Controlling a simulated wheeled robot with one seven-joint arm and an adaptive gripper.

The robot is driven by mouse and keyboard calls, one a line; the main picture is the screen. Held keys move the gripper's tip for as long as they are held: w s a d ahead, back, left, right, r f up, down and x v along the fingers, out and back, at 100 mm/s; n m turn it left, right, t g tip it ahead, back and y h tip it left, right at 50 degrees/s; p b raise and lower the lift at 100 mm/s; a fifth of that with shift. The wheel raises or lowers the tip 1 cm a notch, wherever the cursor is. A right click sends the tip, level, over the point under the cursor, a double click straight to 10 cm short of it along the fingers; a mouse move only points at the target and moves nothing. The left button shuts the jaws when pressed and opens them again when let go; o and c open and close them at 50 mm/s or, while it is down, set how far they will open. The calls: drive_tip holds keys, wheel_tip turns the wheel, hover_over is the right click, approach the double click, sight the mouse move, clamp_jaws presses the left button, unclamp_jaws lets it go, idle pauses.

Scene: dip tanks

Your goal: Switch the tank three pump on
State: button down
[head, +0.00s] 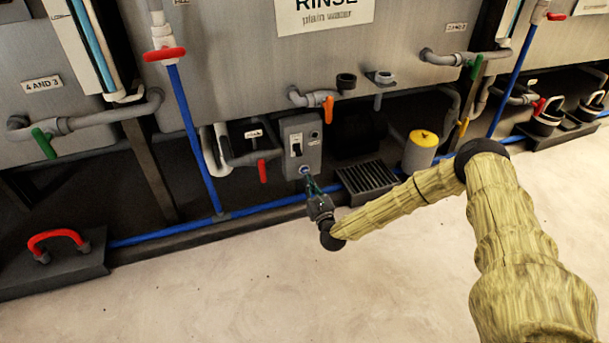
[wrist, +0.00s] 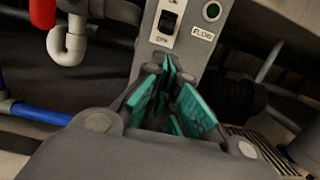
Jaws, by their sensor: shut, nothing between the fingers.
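A grey pump switch box (head: 301,143) stands low under the tank marked RINSE, plain water (head: 240,60). On its face is a black rocker switch (head: 296,147), also seen in the wrist view (wrist: 168,22), with ON lettered above and OFF below. I cannot tell which way the rocker is set. My gripper (head: 308,184), with teal finger pads (wrist: 176,70), is shut and empty, just below the switch in the picture. Whether it touches the box is unclear.
A red-handled valve (head: 262,171) hangs left of the box and an orange-handled valve (head: 328,108) is above right. A blue pipe (head: 160,235) runs along the floor. A black grate (head: 368,180) and a yellow-topped canister (head: 421,150) stand to the right. The front floor is clear.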

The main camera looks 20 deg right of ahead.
sight(298, 152)
drive_tip(key=w+r+b, duration=0.1)
drive_tip(key=w+b, duration=0.3)
drive_tip(key=w, duration=0.5)
drive_tip(key=shift+w+a+r, duration=0.15)
drive_tip(key=shift+a+r, duration=0.05)
